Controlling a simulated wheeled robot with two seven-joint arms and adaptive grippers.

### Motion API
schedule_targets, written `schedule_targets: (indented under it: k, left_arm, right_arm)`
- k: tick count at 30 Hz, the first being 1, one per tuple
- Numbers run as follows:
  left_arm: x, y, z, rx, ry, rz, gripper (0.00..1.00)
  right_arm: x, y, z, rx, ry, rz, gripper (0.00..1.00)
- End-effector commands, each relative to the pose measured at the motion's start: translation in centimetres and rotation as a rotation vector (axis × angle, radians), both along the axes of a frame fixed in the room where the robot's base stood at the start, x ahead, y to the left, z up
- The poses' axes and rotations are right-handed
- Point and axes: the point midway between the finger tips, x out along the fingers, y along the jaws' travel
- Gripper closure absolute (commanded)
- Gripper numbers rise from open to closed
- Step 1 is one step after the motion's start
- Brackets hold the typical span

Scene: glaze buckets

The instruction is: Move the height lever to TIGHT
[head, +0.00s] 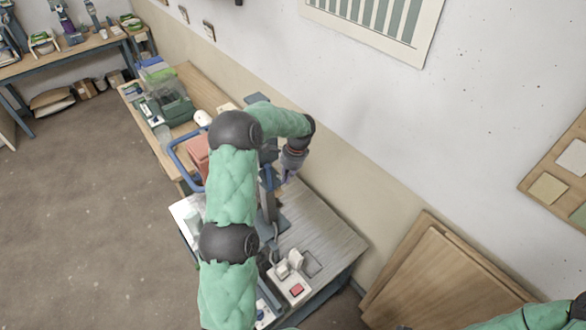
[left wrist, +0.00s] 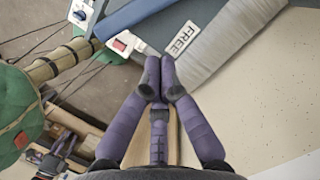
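My left gripper (head: 290,168) is beside the upper part of a grey upright post (head: 268,203) on the near workbench. In the left wrist view its purple fingers (left wrist: 160,74) meet at the tips, with nothing seen between them. Just beyond the tips is a grey surface with a white FREE label (left wrist: 183,38). A blue bar (left wrist: 133,14) runs beside the label; I cannot tell whether it is the height lever. No TIGHT label can be read. My right gripper is out of view.
The near workbench (head: 325,232) carries a white box with a red button (head: 297,290). A blue tubular frame (head: 184,158) stands left of my arm. The wall is close on the right, with wooden boards (head: 440,275) leaning there. Open floor (head: 90,220) lies left.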

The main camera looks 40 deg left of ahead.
Motion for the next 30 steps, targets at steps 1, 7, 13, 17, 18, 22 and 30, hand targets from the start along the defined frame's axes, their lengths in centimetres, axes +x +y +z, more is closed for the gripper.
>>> schedule_targets:
  k: [1,7,13,17,18,22,30]
  left_arm:
    - [-0.5,0.4,0.3,-0.001,0.0,0.001,1.0]
    - [-1.4,1.2,0.0,-0.001,0.001,-0.003,1.0]
    - [-1.6,1.3,0.0,-0.001,0.001,-0.003,1.0]
    - [-1.5,1.3,0.0,-0.001,0.001,-0.003,1.0]
    - [-1.5,1.3,0.0,-0.001,0.001,-0.004,1.0]
    - [-1.8,1.5,-0.1,0.0,0.0,-0.034,1.0]
    - [-3.3,2.2,-0.2,-0.001,0.001,-0.212,1.0]
  right_arm:
    - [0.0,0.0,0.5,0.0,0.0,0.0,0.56]
    - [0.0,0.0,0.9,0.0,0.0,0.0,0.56]
    - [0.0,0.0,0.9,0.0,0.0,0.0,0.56]
    - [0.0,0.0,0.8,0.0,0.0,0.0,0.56]
    - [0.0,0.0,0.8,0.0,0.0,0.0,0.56]
    - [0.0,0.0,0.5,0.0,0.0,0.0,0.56]
    - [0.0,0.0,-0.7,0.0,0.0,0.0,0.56]
